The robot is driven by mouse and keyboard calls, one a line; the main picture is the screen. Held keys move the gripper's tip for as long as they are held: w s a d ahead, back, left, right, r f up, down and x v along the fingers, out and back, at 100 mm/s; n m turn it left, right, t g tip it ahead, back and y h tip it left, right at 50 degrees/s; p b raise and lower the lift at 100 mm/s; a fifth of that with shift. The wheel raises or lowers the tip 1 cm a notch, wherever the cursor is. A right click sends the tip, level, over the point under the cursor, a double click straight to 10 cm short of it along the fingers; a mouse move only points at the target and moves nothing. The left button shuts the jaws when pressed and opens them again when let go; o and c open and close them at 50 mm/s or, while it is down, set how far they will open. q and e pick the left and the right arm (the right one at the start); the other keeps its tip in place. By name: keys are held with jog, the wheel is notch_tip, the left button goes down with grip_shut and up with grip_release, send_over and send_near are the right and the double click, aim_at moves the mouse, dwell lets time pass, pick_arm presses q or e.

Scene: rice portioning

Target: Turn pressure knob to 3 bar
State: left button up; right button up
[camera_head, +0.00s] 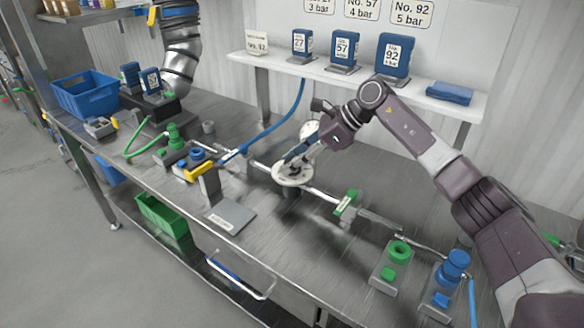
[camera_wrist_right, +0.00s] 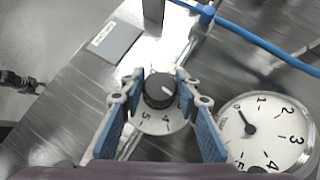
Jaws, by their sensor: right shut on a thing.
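The black pressure knob (camera_wrist_right: 160,90) sits on a round white dial plate (camera_head: 288,180); its white mark points to the upper right in the wrist view, and a 4 and 5 show on the plate's near side. My right gripper (camera_head: 294,168) is shut on the knob, one finger on each side; its blue-padded fingers (camera_wrist_right: 153,88) also show in the wrist view. Beside it is a white round gauge (camera_wrist_right: 268,140) numbered up to 5, its needle to the upper left near the low end. A dark shape at the wrist view's left edge looks like my left gripper (camera_wrist_right: 36,87).
A blue hose (camera_head: 285,122) runs behind. Green and blue buttons (camera_head: 399,248) are at the right. Signs above the shelf (camera_head: 345,75) read 3, 4 and 5 bar.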

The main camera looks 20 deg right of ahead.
jog(key=shift+n+g+b, duration=0.3)
jog(key=shift+n, duration=0.2)
jog(key=o, duration=1.2)
jog(key=shift+d, duration=0.1)
jog(key=v, duration=1.2)
jog(key=shift+w+d+f, duration=0.1)
jog(key=shift+d, duration=0.05)
jog(key=shift+f, duration=0.1)
